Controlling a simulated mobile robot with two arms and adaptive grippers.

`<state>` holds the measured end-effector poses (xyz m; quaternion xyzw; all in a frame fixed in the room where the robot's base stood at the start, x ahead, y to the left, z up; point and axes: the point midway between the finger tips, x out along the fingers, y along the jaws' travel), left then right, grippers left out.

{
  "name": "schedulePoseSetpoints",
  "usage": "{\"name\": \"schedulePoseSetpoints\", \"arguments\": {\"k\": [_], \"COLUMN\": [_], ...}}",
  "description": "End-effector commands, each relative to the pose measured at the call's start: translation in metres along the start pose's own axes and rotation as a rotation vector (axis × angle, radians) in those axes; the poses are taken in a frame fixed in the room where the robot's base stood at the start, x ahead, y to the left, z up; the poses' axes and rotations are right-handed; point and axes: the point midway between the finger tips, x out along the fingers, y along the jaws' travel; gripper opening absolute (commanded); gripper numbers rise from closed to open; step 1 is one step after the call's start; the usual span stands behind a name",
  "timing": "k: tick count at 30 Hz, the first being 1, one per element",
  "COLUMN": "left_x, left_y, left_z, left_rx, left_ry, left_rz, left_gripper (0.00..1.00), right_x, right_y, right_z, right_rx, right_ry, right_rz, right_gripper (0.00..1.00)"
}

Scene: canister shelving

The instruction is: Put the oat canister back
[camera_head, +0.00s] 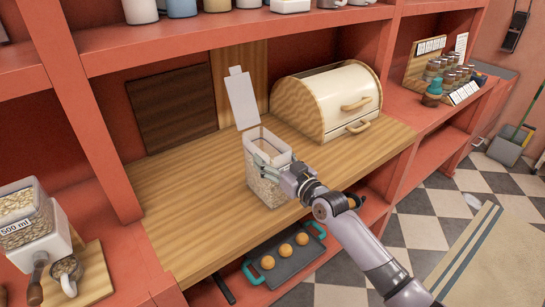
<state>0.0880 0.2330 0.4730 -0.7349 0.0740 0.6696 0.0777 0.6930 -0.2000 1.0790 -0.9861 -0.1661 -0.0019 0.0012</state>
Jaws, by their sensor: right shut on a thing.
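The oat canister (262,185) is a clear square container with pale flakes in its lower part. It is at the front of the wooden counter (190,222), and I cannot tell whether its base touches the wood. Its white lid (241,98) stands open, tilted up at the back. My right gripper (268,158) comes in from the right and is shut on the upper part of the canister, hiding some of its front right side. My left gripper is not in view.
A cream bread box (328,100) stands at the back right of the counter. A dispenser (30,222) marked 500 ml stands at the left. A shelf (235,42) with several containers runs above. A tray (290,262) with three round orange things lies below.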

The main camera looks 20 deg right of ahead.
Motion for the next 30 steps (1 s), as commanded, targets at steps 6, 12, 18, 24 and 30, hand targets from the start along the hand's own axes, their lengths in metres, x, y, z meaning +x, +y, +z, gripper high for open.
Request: {"name": "schedulePoseSetpoints", "arguments": {"k": [6,12,18,24,30], "left_x": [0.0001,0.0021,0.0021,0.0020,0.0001], "left_y": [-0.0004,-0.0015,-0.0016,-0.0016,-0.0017], "left_z": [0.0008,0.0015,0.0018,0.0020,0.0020], "left_rx": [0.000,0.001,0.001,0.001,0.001], "left_ry": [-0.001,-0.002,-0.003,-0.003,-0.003], "left_rz": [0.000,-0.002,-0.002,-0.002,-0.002], "left_gripper": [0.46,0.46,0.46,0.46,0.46], "right_x": [0.0003,-0.0002,-0.0002,-0.0002,-0.0002], "right_y": [0.0002,-0.0001,0.0000,-0.0001,-0.0001], "right_z": [-0.0036,0.0025,0.0025,0.0024,0.0002], "right_rx": [-0.001,0.000,0.000,0.000,0.000], "right_ry": [0.009,0.001,0.000,0.000,0.001], "right_rz": [0.001,0.000,0.000,0.000,0.000], "right_gripper": [0.01,0.67,0.80,0.84,0.84]}}
